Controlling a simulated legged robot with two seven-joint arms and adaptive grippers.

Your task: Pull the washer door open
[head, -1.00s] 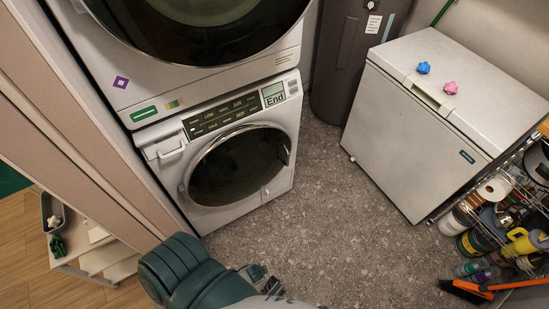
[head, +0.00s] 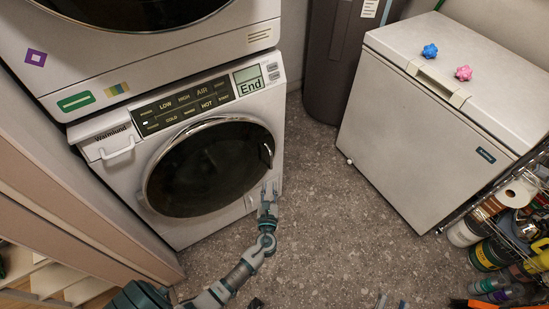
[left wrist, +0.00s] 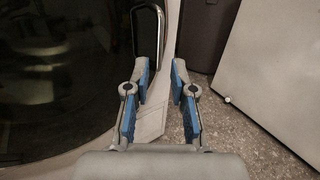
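The lower washer (head: 190,225) has a round dark glass door (head: 205,170) with a chrome rim, and the door looks closed. Its door handle (head: 267,155) is a slim bar on the door's right edge; it also shows in the left wrist view (left wrist: 160,30). My left gripper (head: 269,186) is just below the handle, apart from it. In the left wrist view my left gripper (left wrist: 161,68) has its two blue-padded fingers spread, with nothing between them, and the handle lies beyond the fingertips. At the head view's bottom edge, two small tips (head: 391,303) look like my right gripper, mostly cut off.
A second machine (head: 150,60) is stacked above the washer. A dark cylinder (head: 347,60) stands behind. The floor (head: 325,220) between is clear.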

